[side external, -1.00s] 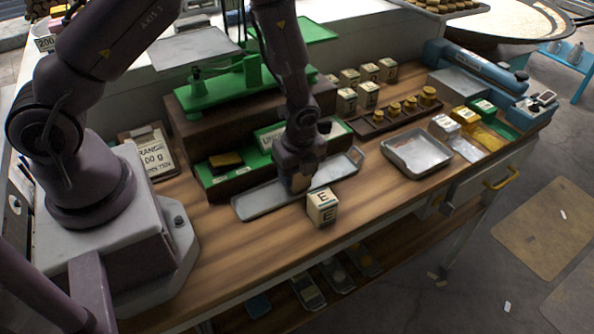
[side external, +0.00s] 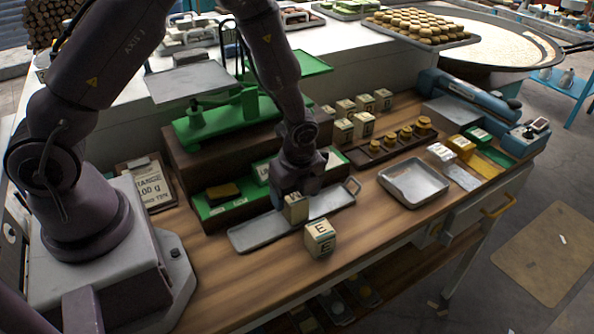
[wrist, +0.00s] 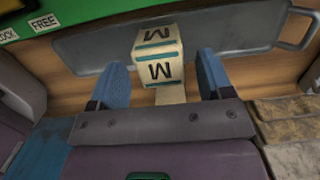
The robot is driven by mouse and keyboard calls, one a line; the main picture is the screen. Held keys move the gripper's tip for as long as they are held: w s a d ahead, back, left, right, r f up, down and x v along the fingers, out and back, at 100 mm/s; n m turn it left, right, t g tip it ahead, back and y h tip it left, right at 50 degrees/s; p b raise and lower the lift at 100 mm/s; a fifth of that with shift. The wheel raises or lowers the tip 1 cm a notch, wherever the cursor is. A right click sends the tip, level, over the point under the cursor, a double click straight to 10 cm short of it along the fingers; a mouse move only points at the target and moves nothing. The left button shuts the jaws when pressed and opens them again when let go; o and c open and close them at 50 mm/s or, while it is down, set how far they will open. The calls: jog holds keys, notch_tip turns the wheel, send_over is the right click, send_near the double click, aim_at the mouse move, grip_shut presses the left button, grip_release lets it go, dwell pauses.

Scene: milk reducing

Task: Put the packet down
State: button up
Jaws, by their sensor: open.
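A cream packet marked M (side external: 296,209) with a teal stripe stands upright at the long grey metal tray (side external: 255,234); I cannot tell whether its base rests fully on the tray. My gripper (side external: 297,190) is right above it, pointing down. In the wrist view the packet (wrist: 160,62) is between and ahead of the two blue fingers (wrist: 163,82), which are spread apart with a gap on each side. The tray (wrist: 105,50) spans behind it there. The arm hides part of the packet's top in the side view.
A similar packet marked E (side external: 320,238) stands on the wooden bench just in front of the tray. A green-and-black board (side external: 225,200) and green scale (side external: 215,120) stand behind. A square metal tray (side external: 413,184) lies to the right. Bare wood lies at the front.

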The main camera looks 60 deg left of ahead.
aim_at(298, 200)
jog(key=r, duration=0.5)
jog(key=d+r, duration=0.1)
jog(key=r, duration=0.2)
jog(key=shift+r, duration=0.3)
jog(key=s+r+n+t, duration=0.2)
jog(key=s+r+n, duration=0.2)
jog(key=r+n, duration=0.65)
jog(key=s+r+n+t+h, duration=0.1)
jog(key=s+r+n+t, duration=0.2)
jog(key=s+r+n, duration=0.4)
jog(key=s+r, duration=0.4)
jog(key=shift+s+a+t, duration=0.2)
jog(key=shift+a+t, duration=0.1)
jog(key=shift+a, duration=0.1)
